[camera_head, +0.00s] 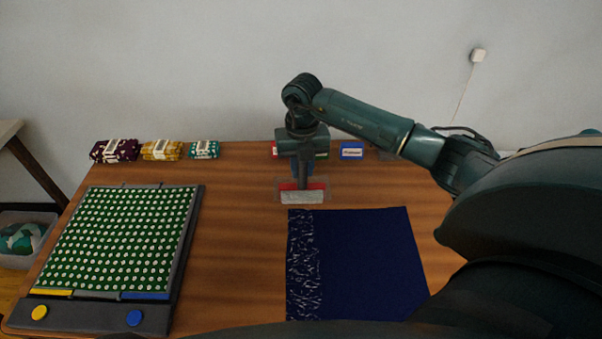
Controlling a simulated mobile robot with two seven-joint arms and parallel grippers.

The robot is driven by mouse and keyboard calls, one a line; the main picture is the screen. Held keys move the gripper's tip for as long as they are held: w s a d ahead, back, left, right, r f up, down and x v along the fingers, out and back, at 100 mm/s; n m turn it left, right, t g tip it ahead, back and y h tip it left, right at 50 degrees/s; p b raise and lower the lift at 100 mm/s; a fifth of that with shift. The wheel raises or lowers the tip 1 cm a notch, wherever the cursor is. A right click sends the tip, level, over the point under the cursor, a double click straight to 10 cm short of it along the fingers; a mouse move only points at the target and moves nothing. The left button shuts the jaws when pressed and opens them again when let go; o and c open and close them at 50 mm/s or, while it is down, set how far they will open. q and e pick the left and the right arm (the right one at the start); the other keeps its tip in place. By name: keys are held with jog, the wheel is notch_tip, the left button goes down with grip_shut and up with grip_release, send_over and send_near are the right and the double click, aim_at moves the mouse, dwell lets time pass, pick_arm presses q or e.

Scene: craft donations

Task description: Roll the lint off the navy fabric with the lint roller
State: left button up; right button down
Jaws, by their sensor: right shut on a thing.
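The navy fabric (370,262) lies flat on the wooden table, right of the middle. White lint specks cover a strip along its left side; the rest looks clean. The lint roller (302,197), with a pale roll and a red part, is just beyond the fabric's far left corner, at a grey holder or tray. My right gripper (303,182) points down over it and is shut on it; the fingertips are partly hidden, and I cannot tell whether the roller is clear of the holder. My left gripper is not in view.
A dark board (190,225) with green dotted cloth and yellow and blue buttons lies at left. Folded fabric bundles (160,150) line the back left edge. A small blue box (351,151) stands behind my right arm. Bare table (240,240) separates board and fabric.

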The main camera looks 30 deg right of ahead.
jog(key=shift+f+b, duration=0.4)
jog(key=shift+f, duration=0.8)
jog(key=shift+f+b, duration=0.1)
jog(key=shift+b, duration=0.2)
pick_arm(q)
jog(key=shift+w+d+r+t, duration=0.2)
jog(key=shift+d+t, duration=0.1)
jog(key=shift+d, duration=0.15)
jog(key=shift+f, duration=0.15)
